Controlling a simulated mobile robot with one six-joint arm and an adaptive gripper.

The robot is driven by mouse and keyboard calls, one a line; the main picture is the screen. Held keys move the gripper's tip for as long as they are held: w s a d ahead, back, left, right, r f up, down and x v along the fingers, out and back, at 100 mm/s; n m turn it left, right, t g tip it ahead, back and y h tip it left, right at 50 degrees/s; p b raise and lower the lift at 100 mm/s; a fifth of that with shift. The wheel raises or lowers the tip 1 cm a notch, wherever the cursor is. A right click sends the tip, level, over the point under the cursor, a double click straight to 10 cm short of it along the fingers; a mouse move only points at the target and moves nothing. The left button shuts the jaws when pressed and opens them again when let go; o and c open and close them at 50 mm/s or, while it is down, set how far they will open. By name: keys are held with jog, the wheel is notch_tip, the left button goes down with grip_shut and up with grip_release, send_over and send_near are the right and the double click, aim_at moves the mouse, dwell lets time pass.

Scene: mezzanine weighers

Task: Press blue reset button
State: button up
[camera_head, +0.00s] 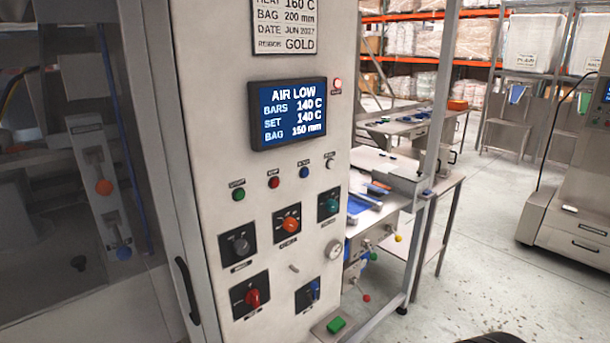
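The blue button (304,172) is a small round button on the pale control panel (215,130) of a machine. It sits in a rising row, between a red button (274,182) on its left and a white button (330,164) on its right. A green button (238,195) is at the row's left end. The small labels above the buttons are too blurred to read. The screen (289,112) above the row reads "AIR LOW", with 140 C and 150 mm. My gripper is not in view, and nothing touches the blue button.
A metal post (436,110) and a bench (372,215) stand right of the panel. Open floor (480,270) lies at the right.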

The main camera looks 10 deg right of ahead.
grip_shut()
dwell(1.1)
